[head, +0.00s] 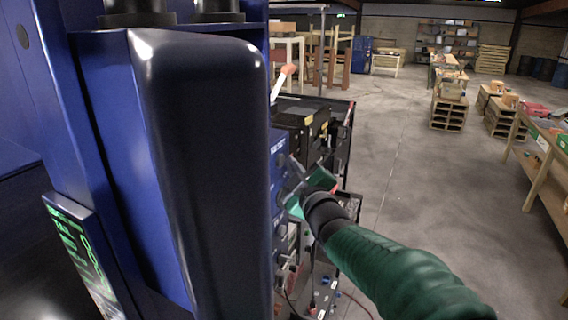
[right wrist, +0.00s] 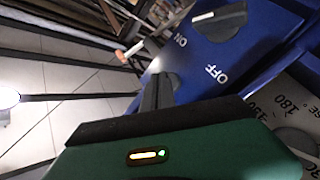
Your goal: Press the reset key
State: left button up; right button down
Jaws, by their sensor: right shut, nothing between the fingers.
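My right gripper (head: 288,190) reaches in from the right in the head view, close to the face of a blue panel (head: 280,155). In the right wrist view the gripper's dark fingers (right wrist: 158,88) are together and empty, beside the edge of the blue panel (right wrist: 248,50). The panel carries the words ON and OFF and a dark rotary knob (right wrist: 222,22) with a white mark. I cannot make out a key labelled reset in either view. I cannot tell whether the fingertips touch the panel. My left gripper is not in view.
A dark rounded blue-framed housing (head: 205,150) fills the left of the head view and hides much of the panel. A white lever with an orange tip (head: 288,70) stands behind. A grey dial plate (right wrist: 285,100) marked 180 is at right. Open floor (head: 400,190) lies to the right.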

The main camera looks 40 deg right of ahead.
jog(key=shift+w, duration=0.1)
dwell(0.4)
jog(key=shift+s+d, duration=0.3)
jog(key=shift+s, duration=0.55)
jog(key=s, duration=0.1)
jog(key=s+d, duration=0.1)
jog(key=s, duration=0.1)
jog(key=s+d, duration=0.1)
jog(key=shift+s+d+p, duration=0.15)
jog(key=shift+s+p, duration=0.1)
jog(key=shift+p, duration=0.15)
jog(key=shift+w, duration=0.15)
